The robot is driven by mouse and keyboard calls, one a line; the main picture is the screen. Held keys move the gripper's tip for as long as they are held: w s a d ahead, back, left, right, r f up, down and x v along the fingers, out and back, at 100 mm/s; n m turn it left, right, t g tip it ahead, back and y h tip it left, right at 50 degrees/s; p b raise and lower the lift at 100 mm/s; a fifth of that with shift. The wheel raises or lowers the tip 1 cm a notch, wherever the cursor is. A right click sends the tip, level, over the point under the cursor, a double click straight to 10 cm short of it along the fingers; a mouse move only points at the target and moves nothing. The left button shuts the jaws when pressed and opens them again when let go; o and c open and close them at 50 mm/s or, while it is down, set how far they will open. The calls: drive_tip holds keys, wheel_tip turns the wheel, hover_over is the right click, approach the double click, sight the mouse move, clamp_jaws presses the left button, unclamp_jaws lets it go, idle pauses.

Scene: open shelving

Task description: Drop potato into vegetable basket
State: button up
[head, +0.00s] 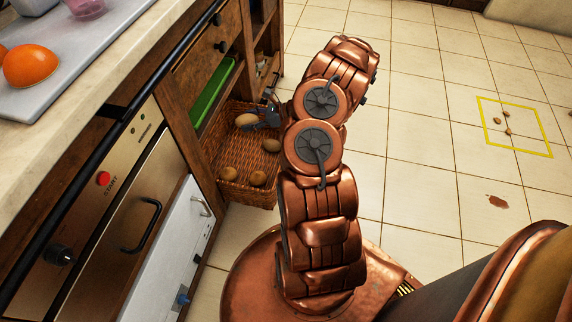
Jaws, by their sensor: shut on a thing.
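A brown wicker vegetable basket (235,192) sits in the low open bay of the wooden shelving, left of my arm. My gripper (259,119) is over the upper part of the basket. It is shut on a light brown potato (245,120) at its left side. The gap between this potato and the basket is hard to judge. Below it, three potatoes lie in the basket: one at the right (271,146), one at the left (229,174) and one at the front (258,179). My wrist hides part of the basket's right side.
A green tray (212,95) is on the shelf above the basket. A counter (95,90) holds a cutting board with an orange fruit (31,65). On the tiled floor at right, a yellow square outline (545,140) surrounds three small brown things (497,121).

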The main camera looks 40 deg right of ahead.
drive_tip(key=shift+f+b, duration=0.8)
drive_tip(key=shift+f, duration=0.75)
drive_tip(key=o, duration=1.3)
drive_tip(key=shift+s+d+r, duration=0.1)
drive_tip(key=v, duration=1.2)
